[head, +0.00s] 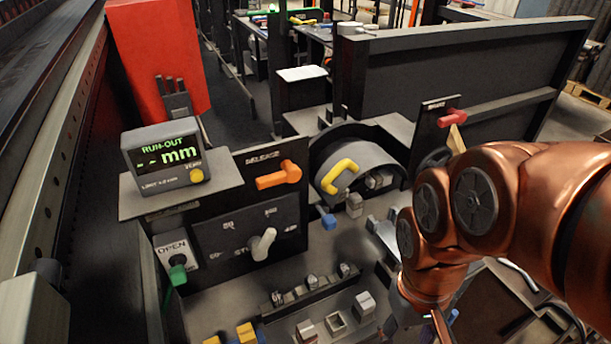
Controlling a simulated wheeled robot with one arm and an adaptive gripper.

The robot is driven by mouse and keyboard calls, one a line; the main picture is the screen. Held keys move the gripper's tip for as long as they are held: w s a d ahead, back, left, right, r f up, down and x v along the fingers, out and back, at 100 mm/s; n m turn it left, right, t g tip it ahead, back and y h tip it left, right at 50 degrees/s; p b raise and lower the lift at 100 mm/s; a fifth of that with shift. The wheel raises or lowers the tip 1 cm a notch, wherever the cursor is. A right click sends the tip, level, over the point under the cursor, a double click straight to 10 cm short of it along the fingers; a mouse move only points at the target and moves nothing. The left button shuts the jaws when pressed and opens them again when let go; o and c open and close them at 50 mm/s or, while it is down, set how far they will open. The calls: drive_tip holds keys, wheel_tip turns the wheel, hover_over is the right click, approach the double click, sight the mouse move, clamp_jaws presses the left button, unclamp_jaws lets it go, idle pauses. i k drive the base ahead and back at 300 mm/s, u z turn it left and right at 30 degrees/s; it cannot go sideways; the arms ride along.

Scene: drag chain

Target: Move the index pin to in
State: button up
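No part carries a readable index pin label, so I cannot tell for sure which one it is. A small blue knob (329,222) sits below the drum with the yellow handle (340,176), and it may be the pin. Its shaft and seat are too small to read as in or out. My copper arm comes in from the right and bends down toward the lower edge.
A run-out display (165,160) stands at left. Nearby are an orange release handle (279,175), a white dial lever (263,244), a green knob (178,274) and a red handle (452,117). Small blocks (336,322) stand on the lower bench. A dark panel (460,75) rises behind.

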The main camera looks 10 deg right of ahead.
sight(328, 220)
drive_tip(key=u, duration=0.15)
drive_tip(key=k, duration=1)
drive_tip(key=u, duration=1)
